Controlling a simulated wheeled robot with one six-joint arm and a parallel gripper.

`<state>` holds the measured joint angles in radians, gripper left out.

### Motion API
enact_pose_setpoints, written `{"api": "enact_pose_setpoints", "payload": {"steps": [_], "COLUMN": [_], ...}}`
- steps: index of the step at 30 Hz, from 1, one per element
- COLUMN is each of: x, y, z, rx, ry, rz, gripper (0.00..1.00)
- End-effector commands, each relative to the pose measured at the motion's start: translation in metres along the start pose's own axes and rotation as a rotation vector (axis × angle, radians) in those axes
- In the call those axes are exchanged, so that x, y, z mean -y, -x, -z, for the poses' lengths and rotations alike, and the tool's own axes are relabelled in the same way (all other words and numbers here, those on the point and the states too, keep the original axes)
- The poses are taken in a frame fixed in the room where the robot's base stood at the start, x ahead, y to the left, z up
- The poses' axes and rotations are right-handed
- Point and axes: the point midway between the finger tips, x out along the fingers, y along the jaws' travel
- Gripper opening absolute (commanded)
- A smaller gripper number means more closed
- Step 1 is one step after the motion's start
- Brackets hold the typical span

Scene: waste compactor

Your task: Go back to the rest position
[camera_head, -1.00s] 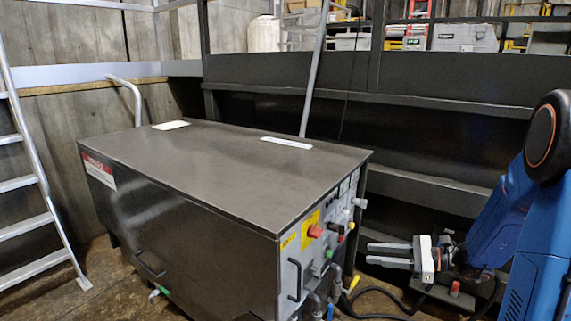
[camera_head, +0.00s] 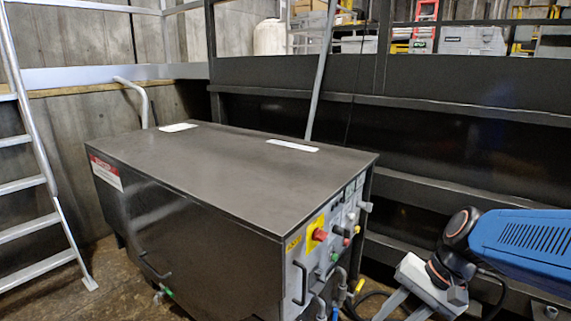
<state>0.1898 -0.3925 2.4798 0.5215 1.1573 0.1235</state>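My gripper (camera_head: 403,310) is at the lower right of the head view, at the end of my blue arm. It points down and left, and its two grey fingers are apart with nothing seen between them. The fingertips reach the bottom edge of the picture. The gripper is to the right of the compactor's control panel (camera_head: 327,255), and a gap shows between them in the picture.
The dark metal compactor cabinet (camera_head: 195,240) fills the middle, with a red button (camera_head: 319,235), several knobs, handles and hoses on its panel end. A dark wall with ledges (camera_head: 450,130) stands behind. A ladder (camera_head: 45,190) leans at the left.

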Motion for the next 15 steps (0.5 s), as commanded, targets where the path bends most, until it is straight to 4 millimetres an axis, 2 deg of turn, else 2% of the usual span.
{"api": "enact_pose_setpoints", "payload": {"steps": [6,15], "x": [-0.025,-0.051], "y": [0.019,0.052], "z": [-0.016,-0.024], "rx": [-0.17,-0.394], "ry": [0.241,0.531], "rz": [-0.134,-0.296], "gripper": [0.29,0.29]}}
